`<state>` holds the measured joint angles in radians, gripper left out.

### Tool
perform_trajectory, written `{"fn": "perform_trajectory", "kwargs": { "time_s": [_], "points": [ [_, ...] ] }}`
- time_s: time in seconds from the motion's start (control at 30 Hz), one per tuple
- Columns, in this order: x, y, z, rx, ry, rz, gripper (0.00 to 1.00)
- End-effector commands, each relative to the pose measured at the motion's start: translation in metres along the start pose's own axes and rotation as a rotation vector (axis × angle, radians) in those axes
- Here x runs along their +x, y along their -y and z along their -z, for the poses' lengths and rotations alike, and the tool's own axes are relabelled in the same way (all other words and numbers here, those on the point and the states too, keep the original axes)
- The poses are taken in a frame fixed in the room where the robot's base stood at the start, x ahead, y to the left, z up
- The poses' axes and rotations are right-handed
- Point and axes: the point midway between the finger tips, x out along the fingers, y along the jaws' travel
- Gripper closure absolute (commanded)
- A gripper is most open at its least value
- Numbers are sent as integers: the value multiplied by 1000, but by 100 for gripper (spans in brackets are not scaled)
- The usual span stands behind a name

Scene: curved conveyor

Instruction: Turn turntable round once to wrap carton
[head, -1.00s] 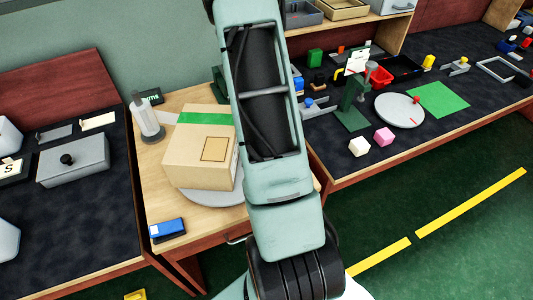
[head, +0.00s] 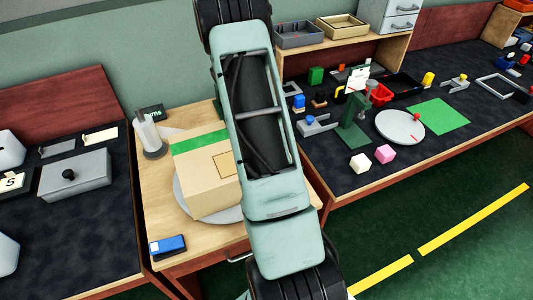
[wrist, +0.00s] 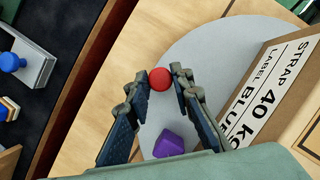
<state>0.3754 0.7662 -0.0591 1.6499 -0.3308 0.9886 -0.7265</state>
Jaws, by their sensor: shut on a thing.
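In the head view the carton (head: 208,187), with a green band across its top, sits on the grey round turntable (head: 236,214). In the wrist view the turntable (wrist: 215,50) shows as a grey disc, with the carton (wrist: 297,95) on its right side. The carton's label reads STRAP 40 kg, LABEL BLUE. A red round knob (wrist: 160,79) stands near the disc's edge. My gripper (wrist: 160,74) is shut on this knob, with a fingertip on each side. My arm hides the gripper in the head view. A purple block (wrist: 169,144) shows between the fingers, nearer the wrist.
A pale film roll (head: 149,134) stands upright left of the carton. A blue and white box (head: 168,246) lies at the table's front left. A side table at left holds a grey lidded box (head: 75,180). The right bench holds another round disc (head: 399,126) and several small parts.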

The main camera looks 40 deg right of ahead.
Motion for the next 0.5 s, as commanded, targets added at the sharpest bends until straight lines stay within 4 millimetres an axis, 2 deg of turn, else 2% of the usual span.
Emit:
{"fn": "perform_trajectory", "kwargs": {
  "time_s": [0.5],
  "points": [
    [-12, -22, 28, -239, -1, -101, 100]
  ]
}}
